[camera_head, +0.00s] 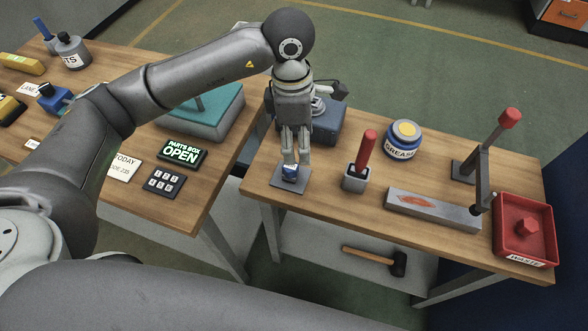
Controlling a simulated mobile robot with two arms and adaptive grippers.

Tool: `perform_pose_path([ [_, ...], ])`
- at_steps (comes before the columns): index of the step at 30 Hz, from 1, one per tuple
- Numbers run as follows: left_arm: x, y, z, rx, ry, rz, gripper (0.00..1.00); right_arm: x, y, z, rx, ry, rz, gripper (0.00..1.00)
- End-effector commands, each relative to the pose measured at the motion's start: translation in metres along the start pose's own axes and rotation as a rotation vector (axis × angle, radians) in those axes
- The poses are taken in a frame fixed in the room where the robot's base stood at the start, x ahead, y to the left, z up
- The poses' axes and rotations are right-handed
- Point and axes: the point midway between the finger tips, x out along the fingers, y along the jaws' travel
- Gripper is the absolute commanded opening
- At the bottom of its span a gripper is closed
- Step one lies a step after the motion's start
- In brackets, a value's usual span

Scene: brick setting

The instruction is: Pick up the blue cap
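The blue cap (290,174), small with a pale top, is on a dark grey square plate (289,180) near the front left of the right-hand table. My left gripper (295,160) points straight down over the plate, its fingertips right at the cap. A narrow gap shows between the fingers. I cannot tell whether they touch the cap or stand around or just behind it. My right gripper is not in view.
A red-handled tool in a grey holder (356,180) stands close right of the plate. A grease jar (403,139), grey block (432,209), red-knobbed lever (491,158) and red tray (548,227) lie further right. A dark blue box (326,127) is behind my gripper.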

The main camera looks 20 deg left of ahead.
Motion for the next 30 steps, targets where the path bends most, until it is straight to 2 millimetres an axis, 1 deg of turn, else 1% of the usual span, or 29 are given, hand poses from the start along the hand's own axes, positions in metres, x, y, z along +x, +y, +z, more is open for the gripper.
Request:
perform_pose_path([
  [1, -0.002, 0.005, -0.008, -0.002, 0.034, 0.02, 0.59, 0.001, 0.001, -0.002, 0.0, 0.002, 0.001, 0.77],
  [3, -0.002, 0.009, -0.015, -0.004, 0.066, 0.033, 0.59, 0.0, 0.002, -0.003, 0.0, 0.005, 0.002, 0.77],
  [5, 0.003, 0.011, -0.018, -0.005, 0.077, 0.036, 0.59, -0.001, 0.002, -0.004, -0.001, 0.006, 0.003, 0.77],
  [6, 0.008, 0.011, -0.019, -0.005, 0.08, 0.036, 0.59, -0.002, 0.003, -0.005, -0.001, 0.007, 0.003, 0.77],
  [12, 0.039, 0.012, -0.021, -0.005, 0.078, 0.035, 0.59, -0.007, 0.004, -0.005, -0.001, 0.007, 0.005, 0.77],
  [17, 0.052, 0.012, -0.022, -0.005, 0.076, 0.036, 0.59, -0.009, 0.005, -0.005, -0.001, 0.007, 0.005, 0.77],
  [20, 0.06, 0.011, -0.023, -0.006, 0.077, 0.033, 0.59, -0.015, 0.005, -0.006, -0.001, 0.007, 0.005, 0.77],
  [24, 0.081, 0.011, -0.025, -0.006, 0.078, 0.031, 0.59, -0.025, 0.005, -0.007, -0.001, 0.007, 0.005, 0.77],
  [27, 0.096, 0.012, -0.025, -0.005, 0.076, 0.033, 0.59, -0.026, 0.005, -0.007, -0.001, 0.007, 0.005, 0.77],
  [30, 0.102, 0.013, -0.025, -0.005, 0.074, 0.036, 0.59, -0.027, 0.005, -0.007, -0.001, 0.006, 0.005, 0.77],
])
